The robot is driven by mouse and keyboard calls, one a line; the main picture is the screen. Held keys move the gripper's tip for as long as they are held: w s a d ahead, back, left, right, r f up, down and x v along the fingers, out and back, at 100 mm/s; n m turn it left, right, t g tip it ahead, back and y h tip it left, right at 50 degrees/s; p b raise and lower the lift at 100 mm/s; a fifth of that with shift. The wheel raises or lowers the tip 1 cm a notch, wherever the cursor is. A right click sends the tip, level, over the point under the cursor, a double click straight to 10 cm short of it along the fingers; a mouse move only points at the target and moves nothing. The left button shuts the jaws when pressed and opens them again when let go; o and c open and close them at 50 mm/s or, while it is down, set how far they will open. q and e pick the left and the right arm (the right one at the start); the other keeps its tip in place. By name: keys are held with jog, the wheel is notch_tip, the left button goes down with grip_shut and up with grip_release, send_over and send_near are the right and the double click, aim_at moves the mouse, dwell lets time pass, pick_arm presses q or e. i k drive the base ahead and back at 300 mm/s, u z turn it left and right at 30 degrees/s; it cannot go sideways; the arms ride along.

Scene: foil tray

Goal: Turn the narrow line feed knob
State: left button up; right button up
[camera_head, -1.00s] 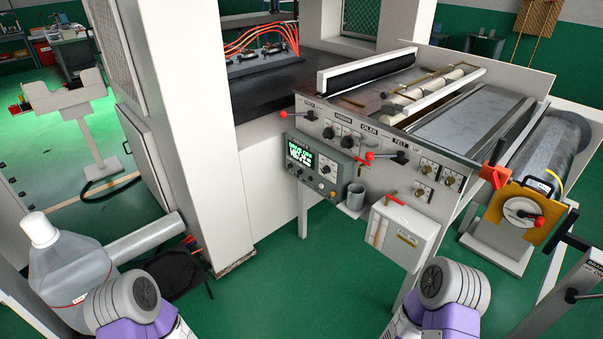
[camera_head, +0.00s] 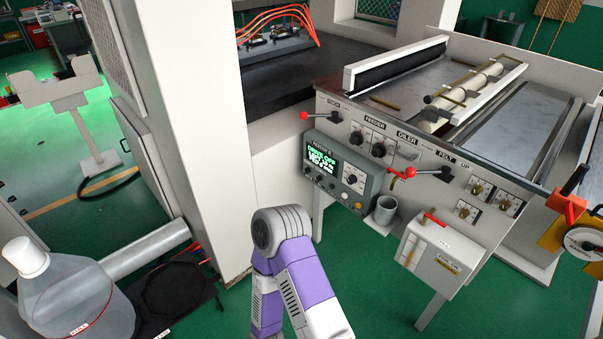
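The machine's front panel (camera_head: 425,160) carries labels including FEEDER and OILER, and two black knobs, a left one (camera_head: 356,138) and a right one (camera_head: 378,150). One of my purple and white arms rises bent at the bottom centre, in front of the machine and below the box. Neither gripper is in view.
Red-knobbed levers stick out at the left (camera_head: 304,116) and middle (camera_head: 410,172) of the panel. A grey cup (camera_head: 385,210) and a white box (camera_head: 436,255) hang below. A large clear bottle (camera_head: 75,300) stands at lower left. Green floor lies open below the machine.

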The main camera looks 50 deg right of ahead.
aim_at(352, 179)
jog(key=z, duration=0.25)
jog(key=i, duration=0.9)
jog(key=z, duration=0.75)
